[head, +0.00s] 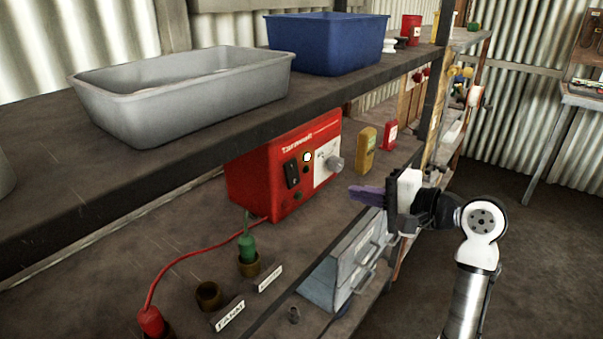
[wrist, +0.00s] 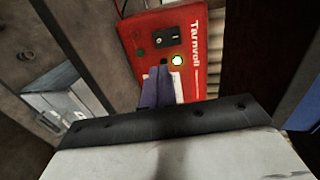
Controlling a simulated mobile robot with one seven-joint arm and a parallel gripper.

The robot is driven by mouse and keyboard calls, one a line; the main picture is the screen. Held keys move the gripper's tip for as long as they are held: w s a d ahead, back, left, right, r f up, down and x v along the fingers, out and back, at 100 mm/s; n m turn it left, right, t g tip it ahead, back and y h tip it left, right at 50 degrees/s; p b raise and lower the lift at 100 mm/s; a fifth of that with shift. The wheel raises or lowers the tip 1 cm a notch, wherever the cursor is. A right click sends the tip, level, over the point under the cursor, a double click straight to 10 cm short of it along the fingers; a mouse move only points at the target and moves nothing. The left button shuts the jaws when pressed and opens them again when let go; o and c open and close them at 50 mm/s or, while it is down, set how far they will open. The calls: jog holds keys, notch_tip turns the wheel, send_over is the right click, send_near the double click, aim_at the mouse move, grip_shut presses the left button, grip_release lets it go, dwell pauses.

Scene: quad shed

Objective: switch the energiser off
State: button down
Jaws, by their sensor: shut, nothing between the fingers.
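The energiser (head: 262,170) is a red box on the lower shelf, and it also shows in the wrist view (wrist: 135,40). Its front has a black rocker switch (head: 292,175), seen in the wrist view (wrist: 168,36) too. A bright pale lamp (head: 307,157) sits beside the switch, also in the wrist view (wrist: 177,60). Which way the rocker is tipped is too small to tell. My gripper (head: 354,193) is shut and empty, its purple fingers pointing at the energiser's front, apart from the switch in the head view.
A grey tub (head: 190,95) and a blue tub (head: 325,45) stand on the upper shelf, overhanging the energiser. A green plug (head: 247,245) and red plug (head: 151,321) stand at the front left. A grey metal box (head: 340,265) lies below my gripper.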

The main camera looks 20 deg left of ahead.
aim_at(294, 182)
dwell(0.4)
jog(key=p+x, duration=0.3)
jog(key=x, duration=1)
jog(key=shift+w+a, duration=0.1)
jog(key=shift+w+a+f, duration=0.1)
jog(key=shift+w+a, duration=0.05)
jog(key=shift+a, duration=0.15)
jog(key=shift+a+f+y+b, duration=0.4)
jog(key=shift+f+y+b, duration=0.1)
jog(key=shift+y, duration=0.1)
jog(key=shift+w+d+r+t, duration=0.1)
jog(key=shift+r+t, duration=0.2)
jog(key=shift+r, duration=0.05)
jog(key=shift+f, duration=0.15)
